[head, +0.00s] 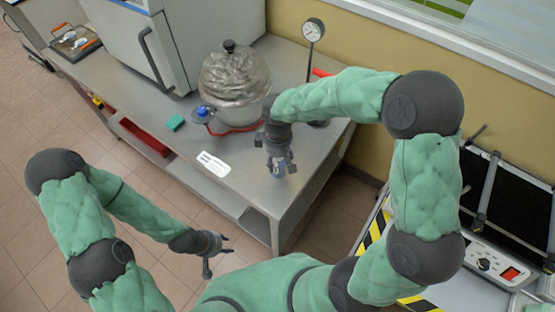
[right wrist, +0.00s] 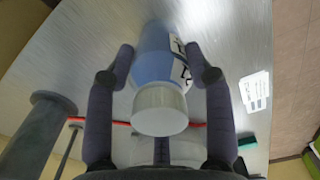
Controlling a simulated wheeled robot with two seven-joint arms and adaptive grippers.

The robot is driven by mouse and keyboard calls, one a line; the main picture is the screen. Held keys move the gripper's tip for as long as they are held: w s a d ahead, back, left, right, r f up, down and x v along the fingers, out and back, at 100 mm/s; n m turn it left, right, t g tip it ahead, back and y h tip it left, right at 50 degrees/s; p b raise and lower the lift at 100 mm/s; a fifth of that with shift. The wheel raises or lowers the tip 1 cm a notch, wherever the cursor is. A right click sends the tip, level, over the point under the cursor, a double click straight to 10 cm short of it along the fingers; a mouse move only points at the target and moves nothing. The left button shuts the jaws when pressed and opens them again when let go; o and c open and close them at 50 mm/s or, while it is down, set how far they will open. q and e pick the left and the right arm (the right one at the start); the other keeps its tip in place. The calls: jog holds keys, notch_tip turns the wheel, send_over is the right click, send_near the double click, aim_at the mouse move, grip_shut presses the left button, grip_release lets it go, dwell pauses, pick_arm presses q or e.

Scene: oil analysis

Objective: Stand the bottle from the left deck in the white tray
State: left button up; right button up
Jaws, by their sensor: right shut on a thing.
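A blue bottle (right wrist: 155,58) with a white cap (right wrist: 158,110) and a printed label is between the fingers of my right gripper (right wrist: 166,60) in the right wrist view. In the head view my right gripper (head: 280,168) is over the right front part of the steel bench, shut on the bottle (head: 279,174), which is mostly hidden. I cannot tell whether the bottle's base touches the bench. My left gripper (head: 219,256) is open and empty, low in front of the bench. I do not make out a white tray.
The steel bench (head: 188,143) carries a bag-covered round vessel (head: 236,78), a dial gauge on a stand (head: 313,32), a green block (head: 175,123) and a flat white label (head: 214,164). A black-topped machine (head: 515,205) stands at right.

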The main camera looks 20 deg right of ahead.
jog(key=shift+f, duration=0.1)
jog(key=o, duration=1.3)
